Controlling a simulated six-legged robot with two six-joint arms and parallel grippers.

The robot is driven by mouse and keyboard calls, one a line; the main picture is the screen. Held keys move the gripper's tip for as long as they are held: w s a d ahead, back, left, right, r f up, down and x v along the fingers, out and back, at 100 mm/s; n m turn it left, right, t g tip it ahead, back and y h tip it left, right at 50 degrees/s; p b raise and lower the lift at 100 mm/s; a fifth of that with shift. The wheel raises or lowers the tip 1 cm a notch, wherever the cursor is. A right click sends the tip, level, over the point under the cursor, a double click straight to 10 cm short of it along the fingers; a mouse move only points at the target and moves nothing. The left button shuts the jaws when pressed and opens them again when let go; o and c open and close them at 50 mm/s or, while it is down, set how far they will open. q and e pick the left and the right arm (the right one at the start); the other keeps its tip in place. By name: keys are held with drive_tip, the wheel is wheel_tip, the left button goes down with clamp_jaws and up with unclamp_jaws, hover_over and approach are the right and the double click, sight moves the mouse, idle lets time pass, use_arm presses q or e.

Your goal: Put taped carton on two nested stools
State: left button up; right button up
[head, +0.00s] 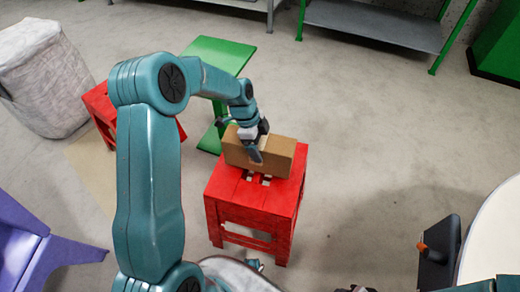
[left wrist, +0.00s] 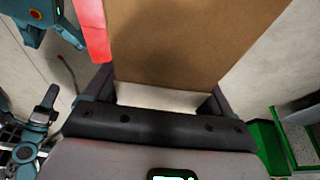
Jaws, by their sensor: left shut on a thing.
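The brown carton (head: 279,154) is at the top of the red stool stack (head: 262,200), over its far part. I cannot tell whether it touches the stool top or hangs just above it. The stack looks like one stool; the nesting is hard to make out. My left gripper (head: 257,150) is shut on the carton from above, one finger down its near face. In the left wrist view the carton (left wrist: 190,45) fills the space between the fingers (left wrist: 158,98), and a red strip shows beside it. My right gripper is not clearly seen.
Another red stool (head: 98,104) stands at the left, partly behind my arm. A green table (head: 218,54) is behind the stack. A white fabric bin (head: 45,80) and a purple chair (head: 35,250) are at the left. Floor right of the stack is clear.

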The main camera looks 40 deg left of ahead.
use_arm(q)
wheel_tip(320, 180, down, 3)
drive_tip(key=shift+w, duration=0.1)
drive_tip(key=shift+r, duration=0.1)
drive_tip(key=shift+f, duration=0.2)
drive_tip(key=o, duration=1.4)
drive_tip(key=shift+r, duration=0.25)
drive_tip(key=p+v, duration=0.1)
drive_tip(key=v, duration=1.1)
drive_tip(key=shift+f, duration=0.1)
